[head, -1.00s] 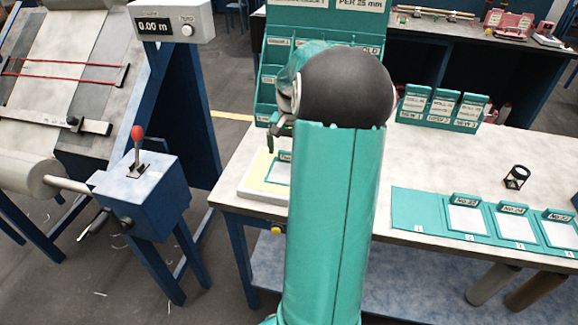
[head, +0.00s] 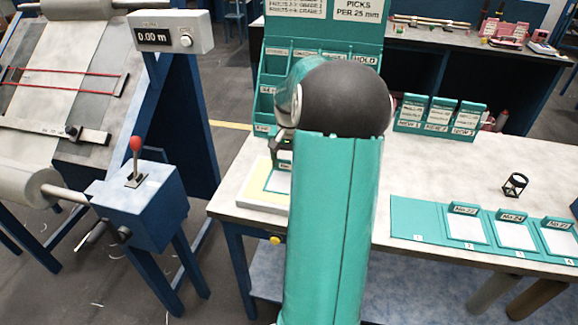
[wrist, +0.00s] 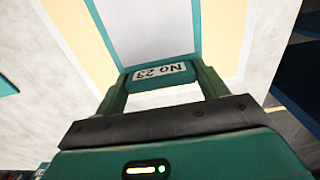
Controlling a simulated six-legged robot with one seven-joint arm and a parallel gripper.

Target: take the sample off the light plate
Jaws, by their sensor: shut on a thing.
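The light plate (head: 252,198) is a pale slab with a yellow surface at the left front of the bench, partly hidden behind my arm. It also shows in the wrist view (wrist: 80,38), yellow on both sides of the sample. The sample (wrist: 150,32) is a grey-white card with a teal header labelled No 23, and a bit of it shows in the head view (head: 283,181). My gripper (wrist: 160,77) is shut on the header, a finger at each end. I cannot tell whether the sample still touches the plate.
A teal tray (head: 408,222) on the right holds cards in places 2 to 4; place 1 is empty. A small black magnifier (head: 515,185) stands behind it. A teal sorting rack (head: 272,100) rises behind the plate. A blue lever box (head: 150,205) stands left of the bench.

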